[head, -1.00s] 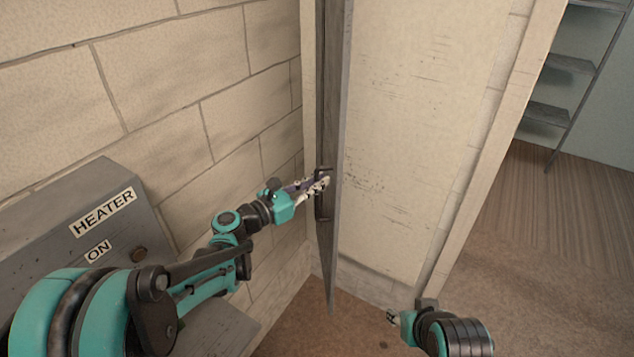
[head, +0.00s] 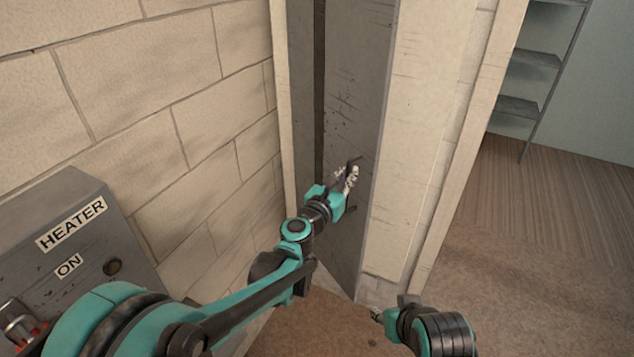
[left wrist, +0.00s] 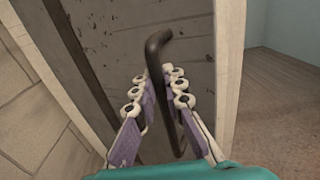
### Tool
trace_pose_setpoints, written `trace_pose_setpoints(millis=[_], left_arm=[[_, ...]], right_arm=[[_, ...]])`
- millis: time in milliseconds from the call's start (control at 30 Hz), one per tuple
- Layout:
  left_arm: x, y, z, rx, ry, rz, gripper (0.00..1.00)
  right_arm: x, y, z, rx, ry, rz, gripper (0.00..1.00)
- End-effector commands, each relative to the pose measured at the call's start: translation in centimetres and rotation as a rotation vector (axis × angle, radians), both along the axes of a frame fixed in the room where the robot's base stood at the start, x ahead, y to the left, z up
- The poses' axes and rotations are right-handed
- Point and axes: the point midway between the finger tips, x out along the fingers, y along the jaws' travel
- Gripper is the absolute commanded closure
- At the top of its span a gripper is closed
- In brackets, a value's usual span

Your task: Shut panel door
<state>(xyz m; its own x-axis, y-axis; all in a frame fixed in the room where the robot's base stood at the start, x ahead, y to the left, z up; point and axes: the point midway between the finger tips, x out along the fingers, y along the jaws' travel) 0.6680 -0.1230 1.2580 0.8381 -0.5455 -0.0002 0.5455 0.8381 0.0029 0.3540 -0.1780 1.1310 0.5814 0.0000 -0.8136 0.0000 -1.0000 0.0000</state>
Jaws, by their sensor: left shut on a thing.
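The panel door (head: 352,110) is a tall grey scuffed slab, standing partly open in a pale frame at the end of the block wall. In the left wrist view the door (left wrist: 120,50) carries a dark bent-bar handle (left wrist: 156,58). My left gripper (head: 350,178) is at the handle in the head view. In the left wrist view its fingers (left wrist: 160,95) lie on both sides of the bar and are shut on it. My right gripper (head: 376,314) is low at the bottom of the head view, apart from the door; its fingers are too small to read.
A grey heater box (head: 70,235) labelled HEATER and ON stands at the left by the block wall (head: 130,90). A grey shelf rack (head: 530,85) stands at the back right. The brown floor (head: 500,270) at the right is clear.

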Motion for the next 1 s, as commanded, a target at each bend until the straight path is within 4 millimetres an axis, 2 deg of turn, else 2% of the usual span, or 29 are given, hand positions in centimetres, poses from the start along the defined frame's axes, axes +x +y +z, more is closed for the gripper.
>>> trace_pose_setpoints(millis=[33, 200, 400, 700, 1000], left_arm=[[0.7, -2.1, -0.2, 0.001, -0.001, -0.008, 1.0], [3.4, -7.4, -0.1, 0.001, -0.001, 0.037, 1.0], [7.1, -11.7, -0.1, 0.001, 0.0, 0.198, 1.0], [10.8, -14.9, 0.0, 0.002, -0.001, 0.338, 1.0], [12.3, -15.9, 0.0, 0.002, 0.0, 0.387, 1.0]], right_arm=[[0.0, 0.0, -0.3, 0.0, 0.0, 0.0, 0.6], [0.0, 0.0, -0.6, 0.0, 0.0, 0.0, 0.6], [0.0, 0.0, -0.5, 0.0, 0.0, 0.0, 0.6], [0.0, 0.0, -0.2, 0.0, 0.0, 0.0, 0.6], [0.0, 0.0, -0.1, 0.0, 0.0, 0.0, 0.6]])
